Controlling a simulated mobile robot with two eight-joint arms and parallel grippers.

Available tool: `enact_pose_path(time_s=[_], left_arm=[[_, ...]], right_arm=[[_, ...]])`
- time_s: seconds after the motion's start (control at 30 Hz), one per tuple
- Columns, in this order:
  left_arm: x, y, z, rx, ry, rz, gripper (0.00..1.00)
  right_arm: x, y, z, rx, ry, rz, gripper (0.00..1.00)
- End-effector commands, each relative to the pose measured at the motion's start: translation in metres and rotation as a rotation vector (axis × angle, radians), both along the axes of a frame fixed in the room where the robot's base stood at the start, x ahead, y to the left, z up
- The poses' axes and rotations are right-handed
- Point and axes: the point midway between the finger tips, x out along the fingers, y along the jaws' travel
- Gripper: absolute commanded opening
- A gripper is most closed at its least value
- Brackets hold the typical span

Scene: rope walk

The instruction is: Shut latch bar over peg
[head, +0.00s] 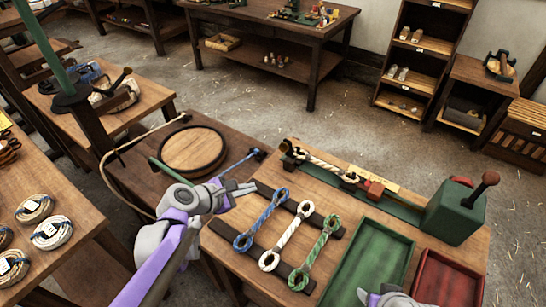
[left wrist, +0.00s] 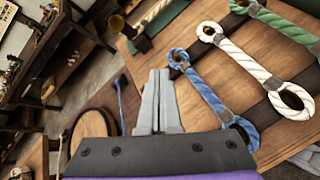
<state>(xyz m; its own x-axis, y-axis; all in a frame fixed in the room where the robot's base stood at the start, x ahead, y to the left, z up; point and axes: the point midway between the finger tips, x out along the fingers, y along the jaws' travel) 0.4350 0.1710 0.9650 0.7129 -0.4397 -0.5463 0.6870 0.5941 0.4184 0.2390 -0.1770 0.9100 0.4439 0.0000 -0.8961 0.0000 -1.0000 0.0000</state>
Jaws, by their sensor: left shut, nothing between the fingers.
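My left gripper (head: 243,188) is shut and empty above the left edge of the bench, just left of the blue rope's upper loop. In the left wrist view its two fingers (left wrist: 158,98) lie together. My right gripper (head: 376,296) shows only in part at the bottom edge; its jaw state is unclear. A green rig (head: 400,209) at the bench's back holds a pale rope, with a red block (head: 374,190) and a green box (head: 455,212) with a dark-red-knobbed lever (head: 480,189). I cannot make out for certain a latch bar or its peg.
Blue (head: 262,220), white (head: 287,236) and green (head: 316,252) looped ropes lie across dark strips on the bench. A green tray (head: 408,240) and a red tray (head: 466,272) are at right. A round wooden lid (head: 193,150) lies left, beyond my left arm.

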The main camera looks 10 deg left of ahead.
Motion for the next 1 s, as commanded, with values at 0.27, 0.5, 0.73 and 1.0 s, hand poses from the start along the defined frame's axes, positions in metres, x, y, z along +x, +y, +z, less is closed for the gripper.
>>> enact_pose_path(time_s=[0.27, 0.5, 0.73, 1.0], left_arm=[[0.041, 0.028, 0.008, -0.418, 0.067, 0.25, 0.0], [0.041, 0.028, 0.009, -0.432, 0.069, 0.255, 0.0], [0.049, 0.024, 0.005, -0.429, 0.069, 0.253, 0.0], [0.09, -0.001, -0.016, -0.428, 0.069, 0.249, 0.0]], right_arm=[[-0.001, 0.0, -0.004, 0.0, 0.002, 0.0, 0.6], [-0.001, 0.0, -0.003, 0.0, 0.002, 0.0, 0.6], [-0.001, 0.0, -0.004, 0.0, 0.002, 0.0, 0.6], [-0.001, 0.0, -0.003, 0.0, 0.002, 0.0, 0.6]])
